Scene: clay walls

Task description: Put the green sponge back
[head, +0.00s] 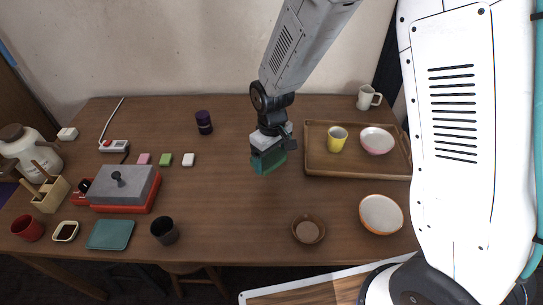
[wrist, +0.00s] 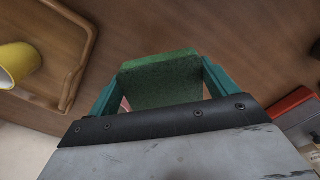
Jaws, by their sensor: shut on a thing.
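The green sponge (wrist: 162,80) is held between the two teal fingers of my gripper (wrist: 160,88), as the wrist view shows. In the head view my gripper (head: 268,161) is over the middle of the wooden table, left of the brown tray. There the fingers largely hide the sponge. It seems to be above the tabletop, but its exact height is hard to tell. A sliver of something pink shows behind the sponge's left edge in the wrist view.
The brown tray (head: 358,173) holds a yellow cup (head: 337,139) and a pink bowl (head: 377,140). Small pink (head: 144,159), green (head: 165,160) and white (head: 188,160) blocks lie left. A brown bowl (head: 308,230) and an orange-rimmed bowl (head: 381,214) stand in front. The middle table is clear.

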